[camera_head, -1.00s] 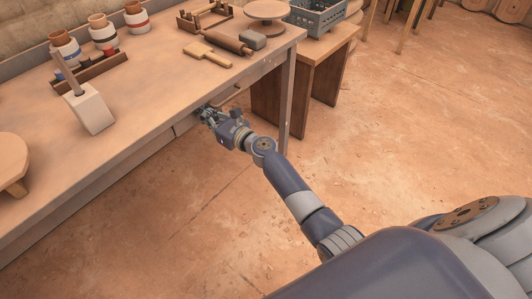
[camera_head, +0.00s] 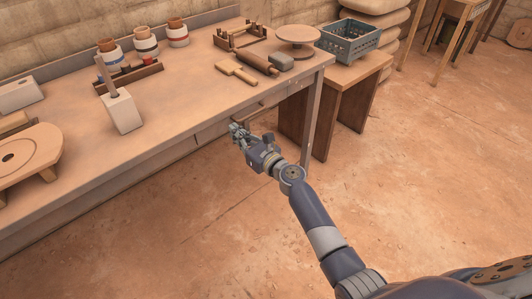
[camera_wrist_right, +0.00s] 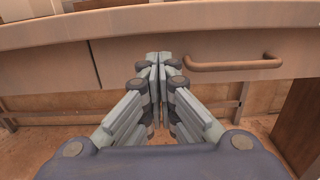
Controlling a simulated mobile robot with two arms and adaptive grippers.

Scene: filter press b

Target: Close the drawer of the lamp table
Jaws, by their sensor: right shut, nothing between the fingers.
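The table in view is a long wooden workbench (camera_head: 165,100) with drawers under its top; no lamp shows on it. In the right wrist view a flat drawer front (camera_wrist_right: 210,75) with a bar handle (camera_wrist_right: 233,65) fills the upper right. It looks about level with the panel (camera_wrist_right: 45,72) to its left, past a narrow seam. My right gripper (camera_head: 237,130) is shut and empty at the bench front. In the wrist view its fingertips (camera_wrist_right: 158,58) are left of the handle, before the drawer front; whether they touch it I cannot tell. My left gripper is out of view.
On the bench stand painted pots (camera_head: 145,42), a block with an upright handle (camera_head: 122,110), a rolling pin (camera_head: 259,63) and a round stand (camera_head: 297,35). A blue crate (camera_head: 348,40) sits on a lower wooden table (camera_head: 350,85) at right. The floor in front is clear.

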